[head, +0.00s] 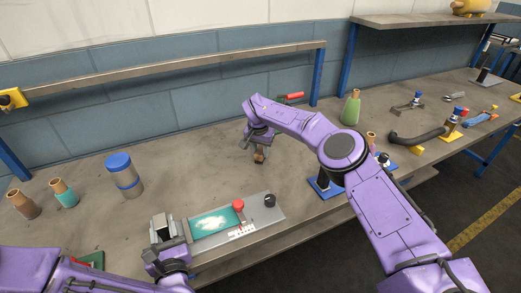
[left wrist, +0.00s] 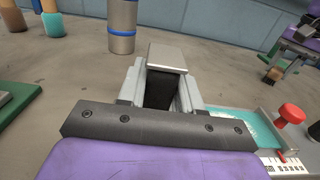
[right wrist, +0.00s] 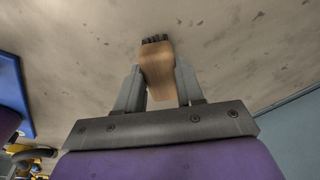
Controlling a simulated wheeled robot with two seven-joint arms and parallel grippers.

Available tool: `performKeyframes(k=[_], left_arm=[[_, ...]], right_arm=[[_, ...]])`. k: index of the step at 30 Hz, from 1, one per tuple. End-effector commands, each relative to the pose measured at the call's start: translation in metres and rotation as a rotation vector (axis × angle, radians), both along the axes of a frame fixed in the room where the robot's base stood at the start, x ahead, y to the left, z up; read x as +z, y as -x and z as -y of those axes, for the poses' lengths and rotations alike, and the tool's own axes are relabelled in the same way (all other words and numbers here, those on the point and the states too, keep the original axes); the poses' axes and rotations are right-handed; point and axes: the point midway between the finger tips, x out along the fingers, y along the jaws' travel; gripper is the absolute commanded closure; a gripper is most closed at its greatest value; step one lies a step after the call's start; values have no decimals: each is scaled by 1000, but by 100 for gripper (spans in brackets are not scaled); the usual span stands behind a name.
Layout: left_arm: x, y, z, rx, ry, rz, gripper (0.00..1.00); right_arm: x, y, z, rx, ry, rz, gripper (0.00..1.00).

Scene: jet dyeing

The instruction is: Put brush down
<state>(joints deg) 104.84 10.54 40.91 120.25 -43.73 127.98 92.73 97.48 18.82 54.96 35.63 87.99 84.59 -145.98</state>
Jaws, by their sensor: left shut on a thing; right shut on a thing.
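My right gripper (head: 262,146) is shut on the brush (head: 260,156), over the middle of the workbench (head: 215,163). In the right wrist view the brush (right wrist: 157,68) has a tan wooden handle between the fingers and dark bristles pointing away from my gripper toward the bench top. I cannot tell whether the bristles touch the bench. My left gripper (head: 163,232) is shut on a grey metal block-like thing (left wrist: 167,57) with a dark hollow or dark side, left of the control panel. The brush also shows small at the right of the left wrist view (left wrist: 272,75).
A panel with a teal screen (head: 213,222) and red knob (head: 238,205) lies at the front. A blue-lidded canister (head: 124,176) and two bottles (head: 64,192) stand left. A green bottle (head: 351,108) and red-handled tool (head: 291,96) are behind. Bench around the brush is clear.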

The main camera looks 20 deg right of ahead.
Motion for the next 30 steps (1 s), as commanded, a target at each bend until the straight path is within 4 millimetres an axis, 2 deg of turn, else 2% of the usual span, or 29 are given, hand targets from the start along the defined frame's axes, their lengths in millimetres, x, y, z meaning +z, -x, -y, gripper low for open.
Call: performKeyframes(k=[2, 3, 4, 5, 13, 16, 24, 30], left_arm=[[-1, 0, 0, 0, -1, -1, 97], [-1, 0, 0, 0, -1, -1, 97], [-1, 0, 0, 0, -1, -1, 97], [-1, 0, 0, 0, -1, -1, 97], [-1, 0, 0, 0, -1, -1, 97], [0, 0, 0, 0, -1, -1, 97], [-1, 0, 0, 0, -1, -1, 97], [-1, 0, 0, 0, -1, -1, 97]], right_arm=[[-3, 0, 0, 0, -1, -1, 100], [-2, 0, 0, 0, 0, 0, 50], [-2, 0, 0, 0, 0, 0, 40], [-2, 0, 0, 0, 0, 0, 37], [-1, 0, 0, 0, 0, 0, 37], [9, 1, -1, -1, -1, 1, 37], [75, 10, -9, -1, 0, 3, 37], [110, 15, -13, 0, 0, 0, 37]])
